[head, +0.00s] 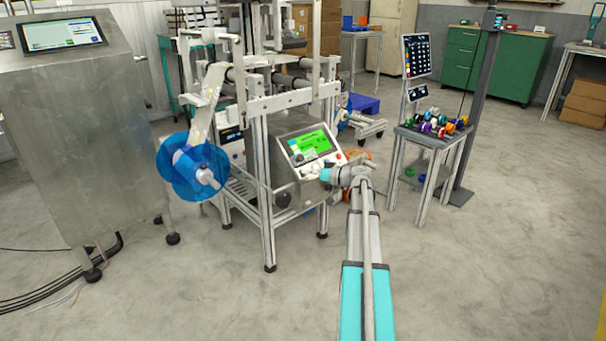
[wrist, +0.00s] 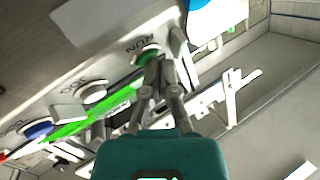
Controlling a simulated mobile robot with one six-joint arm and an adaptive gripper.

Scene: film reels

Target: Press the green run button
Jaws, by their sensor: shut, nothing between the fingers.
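The machine's control panel (head: 310,147) with a lit green screen stands in the middle of the head view. In the wrist view the green run button (wrist: 147,54) sits in a pale ring beside the upside-down RUN label (wrist: 125,46). My gripper (wrist: 161,60) is shut and empty, its fingertips at the button and partly covering it. I cannot tell whether they touch it or whether it is pressed in. In the head view my gripper (head: 314,174) is at the lower edge of the panel, its fingers too small to make out.
A white button (wrist: 92,92) and a blue button (wrist: 38,129) lie along the same panel. A blue film reel (head: 192,168) hangs left of it. A small table with coloured reels (head: 434,124) stands right. The floor in front is clear.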

